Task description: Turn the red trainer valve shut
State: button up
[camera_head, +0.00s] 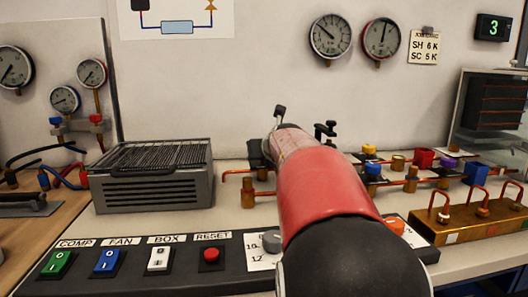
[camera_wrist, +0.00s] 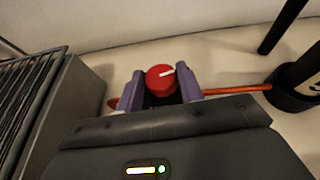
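The red trainer valve (camera_wrist: 160,77) shows in the wrist view as a round red knob with a white pointer mark aimed right and slightly up. The two purple fingers of my gripper (camera_wrist: 161,84) stand on either side of the knob, with no clear gap seen between them and it. An orange-copper pipe (camera_wrist: 236,88) runs out to the right beyond the fingers. In the head view my red and black arm reaches over the bench, and it hides the knob and most of my gripper.
A grey grilled box (camera_head: 155,176) stands left of the arm. A black switch panel (camera_head: 130,262) runs along the front. Copper pipes with coloured valves, including a red block (camera_head: 424,158), lie to the right. A brass manifold (camera_head: 470,222) is at the front right. Gauges (camera_head: 330,36) hang behind.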

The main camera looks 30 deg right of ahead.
jog(key=o, duration=0.4)
jog(key=v, duration=0.7)
jog(key=shift+s, duration=0.35)
jog(key=shift+a+r, duration=0.1)
